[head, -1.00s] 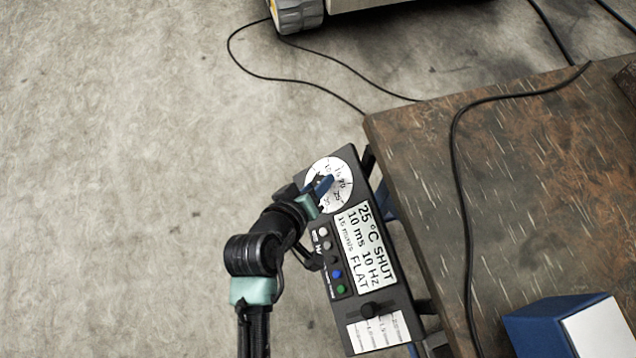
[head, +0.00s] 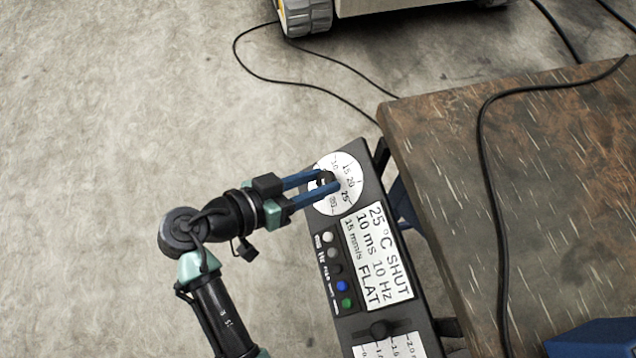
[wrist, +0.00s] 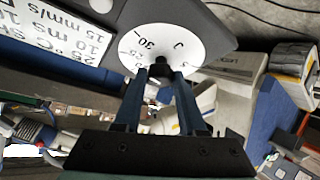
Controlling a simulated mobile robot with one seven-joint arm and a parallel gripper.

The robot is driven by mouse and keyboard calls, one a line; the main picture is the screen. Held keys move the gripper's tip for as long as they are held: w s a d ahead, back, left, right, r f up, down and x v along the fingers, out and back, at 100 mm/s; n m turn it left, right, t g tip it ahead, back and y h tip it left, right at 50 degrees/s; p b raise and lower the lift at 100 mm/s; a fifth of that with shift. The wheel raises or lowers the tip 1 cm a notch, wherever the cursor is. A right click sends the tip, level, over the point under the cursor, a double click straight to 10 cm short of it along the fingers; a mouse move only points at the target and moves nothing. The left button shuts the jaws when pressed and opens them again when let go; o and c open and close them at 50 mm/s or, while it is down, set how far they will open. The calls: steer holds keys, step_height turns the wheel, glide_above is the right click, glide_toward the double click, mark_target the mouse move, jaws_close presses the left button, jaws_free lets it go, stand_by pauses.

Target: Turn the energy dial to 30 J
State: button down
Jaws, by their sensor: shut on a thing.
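The energy dial (head: 349,169) is a round white disc with black numbers at the top of the dark control panel. Its marks 15, 20 and 25 show in the head view. In the wrist view the dial (wrist: 190,38) shows 30 and a J. My gripper (head: 333,181) reaches in from the left with two blue fingers, shut on the small dark knob (head: 326,178) at the dial's middle. In the wrist view the knob (wrist: 160,70) sits between the fingertips. The fingers hide part of the dial, and I cannot tell which value the knob points to.
Below the dial is a white display (head: 380,255) reading 25 °C, SHUT, 10 ms, 10 Hz, FLAT. Beside it are several coloured buttons (head: 341,287), and lower a slider knob (head: 379,330). A worn table (head: 540,200) with a cable stands right. The floor left is open.

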steer(key=shift+w+m+g+h+b, duration=0.15)
steer(key=shift+m+g+h+b, duration=0.25)
steer(key=shift+m, duration=0.6)
steer(key=shift+c, duration=2.4)
jaws_free()
steer(key=shift+a, duration=0.1)
steer(key=p+v, duration=1)
steer(key=v, duration=0.3)
